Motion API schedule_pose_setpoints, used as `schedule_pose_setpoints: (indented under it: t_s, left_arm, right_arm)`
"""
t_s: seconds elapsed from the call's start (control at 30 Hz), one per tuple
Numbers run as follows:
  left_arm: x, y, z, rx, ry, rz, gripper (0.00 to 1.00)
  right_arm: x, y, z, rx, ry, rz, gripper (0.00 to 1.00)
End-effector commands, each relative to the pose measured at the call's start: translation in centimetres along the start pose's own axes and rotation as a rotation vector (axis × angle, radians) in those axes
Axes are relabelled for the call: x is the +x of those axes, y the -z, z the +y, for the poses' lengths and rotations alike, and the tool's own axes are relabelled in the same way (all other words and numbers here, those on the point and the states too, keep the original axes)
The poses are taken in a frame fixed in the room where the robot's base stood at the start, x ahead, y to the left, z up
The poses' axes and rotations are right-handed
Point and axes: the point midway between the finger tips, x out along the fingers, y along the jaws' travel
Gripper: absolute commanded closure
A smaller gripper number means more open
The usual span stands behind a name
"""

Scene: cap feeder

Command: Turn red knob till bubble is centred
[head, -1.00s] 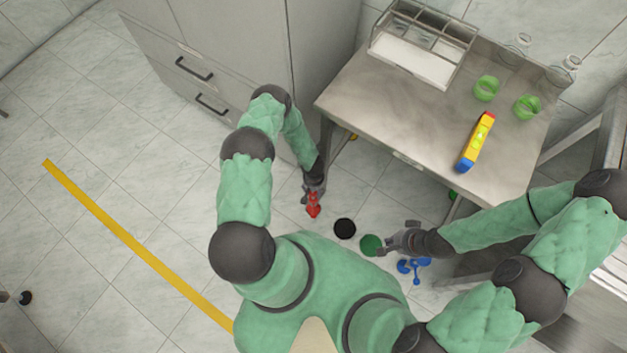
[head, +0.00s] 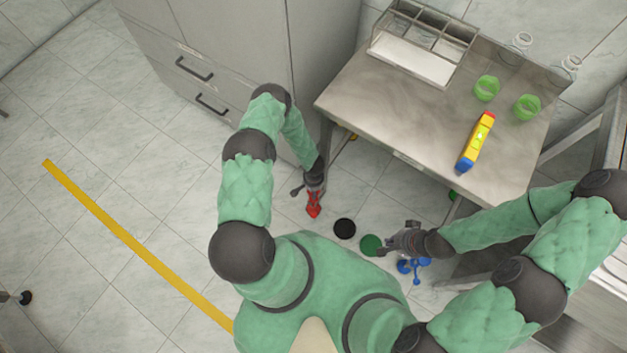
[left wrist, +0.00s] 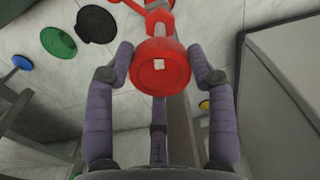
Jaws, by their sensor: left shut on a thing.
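The red knob (head: 313,205) is low beside the table, under my left gripper (head: 313,190). In the left wrist view the red knob (left wrist: 160,75) is round with a pale square mark on its face. The fingers of my left gripper (left wrist: 165,75) lie on either side of it, shut on it. The level (head: 476,143) is a yellow bar with red and blue ends, lying at a slant on the table. Its vial shows green, but the bubble is too small to place. My right gripper (head: 393,240) is beside the green disc; its fingers are unclear.
The metal table (head: 400,130) holds a divided tray (head: 420,50), two green cups (head: 487,88) and clear glassware. A black disc (head: 344,229), a green disc (head: 370,245) and a blue knob (head: 412,266) are below. Grey cabinets (head: 240,60) stand left of the table.

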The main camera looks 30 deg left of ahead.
Motion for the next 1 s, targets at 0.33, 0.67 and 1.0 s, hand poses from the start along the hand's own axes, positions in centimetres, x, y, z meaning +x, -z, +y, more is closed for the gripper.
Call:
schedule_pose_setpoints:
  t_s: [0.33, 0.67, 1.0]
  left_arm:
    - [0.0, -0.1, -0.2, -0.001, 0.004, -0.001, 0.77]
    - [0.0, 0.0, -0.1, 0.000, 0.002, 0.000, 0.20]
    - [-1.8, 0.1, -0.1, 0.001, 0.001, 0.001, 0.20]
  right_arm:
    - [0.0, 0.0, 0.0, 0.000, 0.000, 0.000, 1.00]
    - [0.0, 0.0, 0.0, 0.000, 0.000, 0.000, 1.00]
    - [0.0, 0.0, 0.0, 0.000, 0.000, 0.000, 1.00]
